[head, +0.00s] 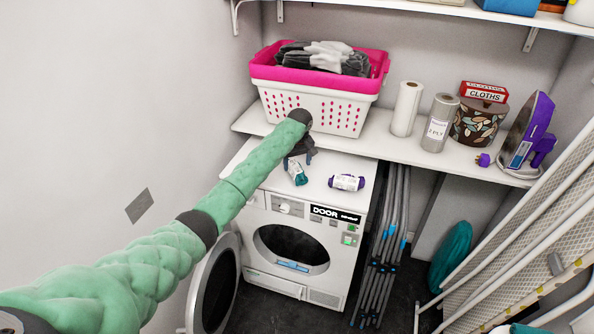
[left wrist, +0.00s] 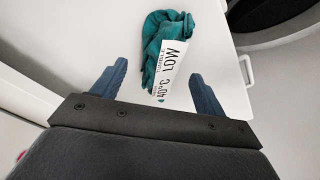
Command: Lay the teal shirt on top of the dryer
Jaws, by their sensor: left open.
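The teal shirt (head: 299,177) is a small folded bundle with a white printed tag. In the left wrist view both blue fingers of the gripper (left wrist: 158,72) stand apart and do not pinch the cloth. My right gripper is out of view.
The shelf (head: 375,143) above holds a pink and white laundry basket (head: 315,105), rolls and an iron (head: 527,135). The dryer's round door (head: 213,285) hangs open at left.

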